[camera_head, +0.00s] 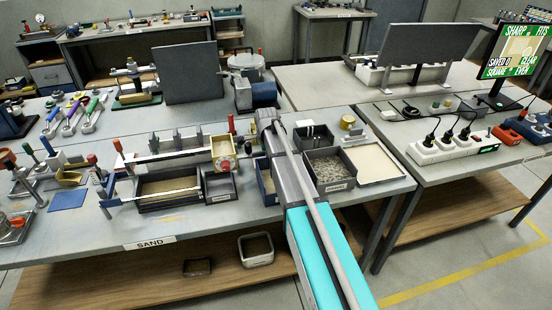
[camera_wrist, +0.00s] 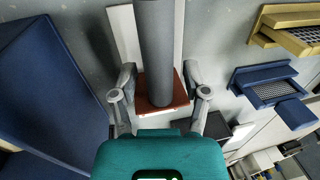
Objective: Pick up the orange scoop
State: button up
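I cannot pick out the orange scoop for certain in either view. In the head view, a row of long-handled tools (camera_head: 70,122) with purple, green and pale handles lies at the left of the workbench. My gripper (camera_wrist: 161,95) shows in the wrist view with its two grey fingers apart. A dark grey cylinder (camera_wrist: 155,45) and a rust-red block (camera_wrist: 178,90) appear between the fingers; I cannot tell whether they touch. In the head view my arm reaches over the bench and my fingertips are not clearly seen.
The sand bench holds a long tray (camera_head: 168,190), a grey bin of gravel (camera_head: 332,172) and a pale shallow tray (camera_head: 372,163). A power strip (camera_head: 452,150) and a monitor (camera_head: 512,55) stand on the right bench. A large blue panel (camera_wrist: 45,90) fills the wrist view's left side.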

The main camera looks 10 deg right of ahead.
grip_shut()
jog(key=shift+r, duration=0.1)
dwell(0.3)
jog(key=shift+r+p, duration=0.95)
jog(key=shift+p, duration=0.1)
jog(key=s+d+r+p, duration=0.3)
jog(key=s+r+p, duration=0.8)
jog(key=s, duration=0.2)
jog(key=shift+s+d, duration=0.3)
